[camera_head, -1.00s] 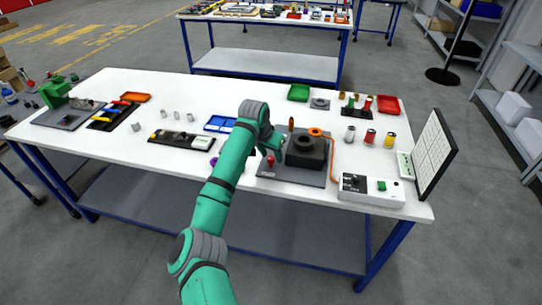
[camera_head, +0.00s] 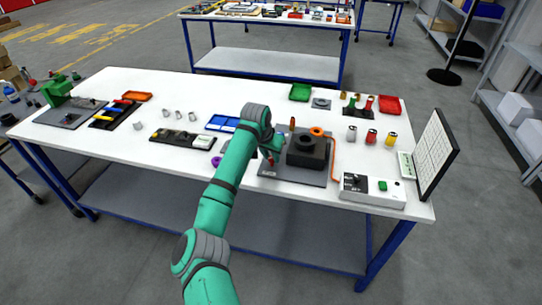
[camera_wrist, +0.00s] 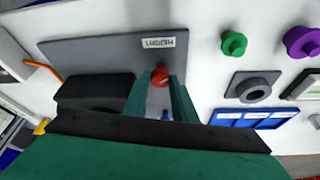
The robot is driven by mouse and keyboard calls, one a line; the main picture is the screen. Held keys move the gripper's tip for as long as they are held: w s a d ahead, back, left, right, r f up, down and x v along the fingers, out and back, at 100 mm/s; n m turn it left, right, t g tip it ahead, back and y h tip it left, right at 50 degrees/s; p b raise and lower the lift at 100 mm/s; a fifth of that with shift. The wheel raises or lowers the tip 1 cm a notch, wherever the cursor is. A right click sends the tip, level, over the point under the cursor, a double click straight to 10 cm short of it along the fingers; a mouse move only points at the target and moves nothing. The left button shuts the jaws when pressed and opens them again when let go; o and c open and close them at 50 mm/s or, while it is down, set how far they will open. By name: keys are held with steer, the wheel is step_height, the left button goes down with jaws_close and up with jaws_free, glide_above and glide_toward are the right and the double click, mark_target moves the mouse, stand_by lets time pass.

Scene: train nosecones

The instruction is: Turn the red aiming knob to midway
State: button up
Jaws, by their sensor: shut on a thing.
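The red aiming knob (camera_wrist: 161,77) stands on a grey plate (camera_wrist: 100,50) with a white label. In the wrist view it lies between the tips of my two green fingers. My gripper (camera_wrist: 160,84) is shut on the knob. In the head view my gripper (camera_head: 269,151) is at the left part of the plate, left of the black block, and only a small part of the red knob (camera_head: 269,158) shows beside it. The knob's pointer and any scale marks cannot be made out.
The black block (camera_head: 306,150) with a round opening stands close to my gripper; it also shows in the wrist view (camera_wrist: 95,92). A green knob (camera_wrist: 233,43), a purple knob (camera_wrist: 301,42) and a blue tray (camera_wrist: 256,117) lie nearby. A control box (camera_head: 371,190) stands at the right.

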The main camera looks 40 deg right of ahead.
steer(key=n, duration=0.2)
steer(key=n+t+y, duration=0.1)
steer(key=n, duration=0.1)
steer(key=n+t, duration=0.1)
steer(key=n, duration=0.1)
steer(key=shift+s+d+r+y, duration=0.1)
steer(key=shift+s+d+y, duration=0.05)
steer(key=shift+d+y, duration=0.15)
steer(key=n+y, duration=0.1)
steer(key=n, duration=0.4)
steer(key=shift+d+t+y, duration=0.1)
steer(key=shift+t+y, duration=0.2)
steer(key=shift+y, duration=0.1)
steer(key=shift+r+n, duration=0.1)
steer(key=shift+n, duration=0.2)
steer(key=o, duration=0.9)
steer(key=shift+o, duration=0.6)
steer(key=v, duration=1)
steer(key=shift+r, duration=0.3)
